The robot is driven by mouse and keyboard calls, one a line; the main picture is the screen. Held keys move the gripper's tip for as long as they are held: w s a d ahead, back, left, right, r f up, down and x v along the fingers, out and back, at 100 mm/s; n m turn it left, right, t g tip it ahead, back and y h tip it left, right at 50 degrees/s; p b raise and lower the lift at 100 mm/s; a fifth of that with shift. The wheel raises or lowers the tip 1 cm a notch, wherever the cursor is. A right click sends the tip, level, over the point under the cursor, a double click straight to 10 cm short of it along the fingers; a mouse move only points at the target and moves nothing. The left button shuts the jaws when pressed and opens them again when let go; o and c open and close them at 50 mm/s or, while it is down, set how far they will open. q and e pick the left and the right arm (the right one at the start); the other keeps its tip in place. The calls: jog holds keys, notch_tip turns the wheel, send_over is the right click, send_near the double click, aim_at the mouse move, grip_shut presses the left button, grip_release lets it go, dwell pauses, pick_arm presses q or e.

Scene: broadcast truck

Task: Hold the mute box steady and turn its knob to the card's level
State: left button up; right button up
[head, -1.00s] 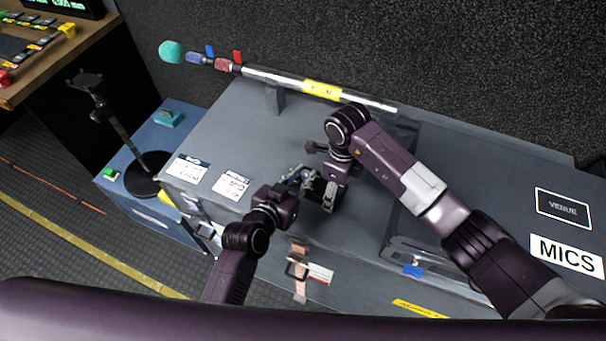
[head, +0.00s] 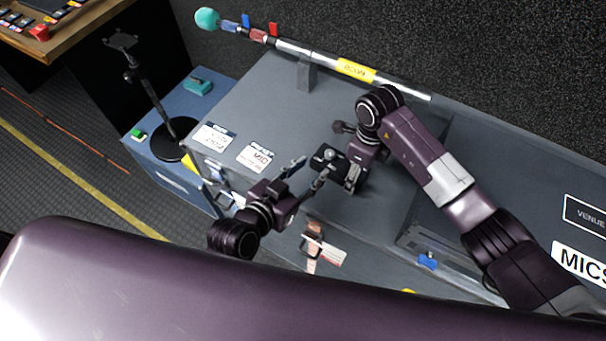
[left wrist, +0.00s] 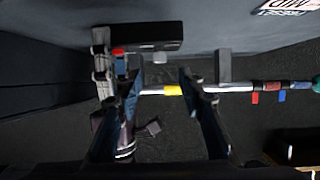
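The mute box (head: 326,158) is a small black box with a round knob (head: 329,154) on it. It also shows dark at the top of the left wrist view (left wrist: 148,37), with a pale knob (left wrist: 160,57) on it. My right gripper (head: 350,174) is at the box's right end, with one finger visible against its near side; the other is hidden. My left gripper (head: 304,174) is open and empty just left of the box, its fingers (left wrist: 160,78) apart and clear of the knob. The card (head: 260,157) reading MID lies on the case top to the left.
A second card (head: 213,138) lies left of the MID card on the grey case (head: 265,105). A boom pole (head: 320,62) rests along the back. A tagged strap (head: 313,247) hangs at the front edge. A black stand (head: 175,138) is on the blue case at left.

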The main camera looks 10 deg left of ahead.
pick_arm(q)
jog(key=shift+v, duration=1.55)
pick_arm(e)
jog(key=o, duration=1.5)
jog(key=shift+c, duration=0.2)
jog(key=shift+r, duration=0.15)
